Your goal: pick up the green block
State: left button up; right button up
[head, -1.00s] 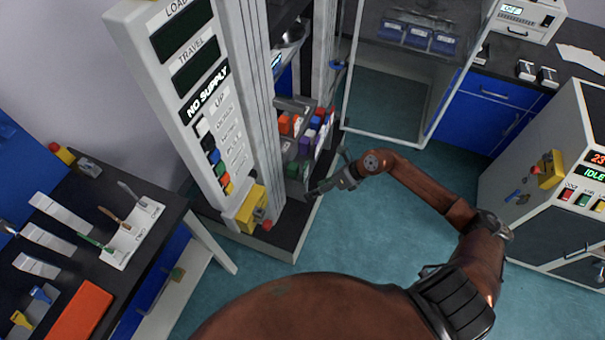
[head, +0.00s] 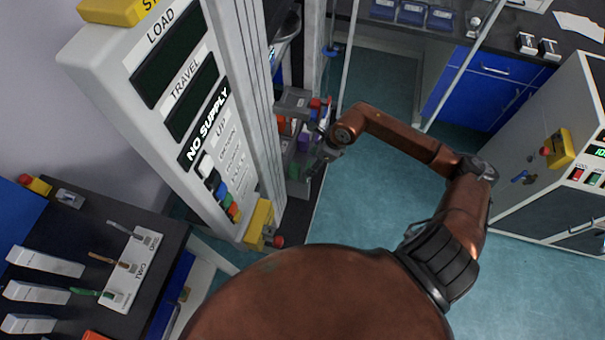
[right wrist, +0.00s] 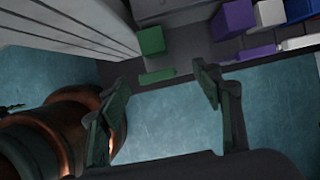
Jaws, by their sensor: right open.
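The green block (right wrist: 151,41) sits on a grey shelf surface near the top middle of the right wrist view, beside the pale column. A flatter green piece (right wrist: 157,75) lies nearer the shelf's front edge; I cannot tell whether it is a separate block. My right gripper (right wrist: 162,84) is open and empty. Its two fingers spread below the block, apart from it. My left gripper is not in view.
Purple (right wrist: 232,19) and white (right wrist: 270,13) blocks lie to the right on the same shelf. The tall machine column (head: 180,110) stands left of the gripper. A clear-panelled frame stands behind. Teal floor (head: 370,230) is free to the right.

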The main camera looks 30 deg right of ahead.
jog(key=x, duration=0.2)
jog(key=s+b+x, duration=0.1)
jog(key=x, duration=0.1)
jog(key=shift+f, duration=0.1)
jog(key=shift+w+f, duration=0.25)
jog(key=shift+f, duration=0.1)
jog(key=shift+a, duration=0.1)
jog(key=c, duration=0.8)
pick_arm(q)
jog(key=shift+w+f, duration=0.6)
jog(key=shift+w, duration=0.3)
pick_arm(e)
grip_shut()
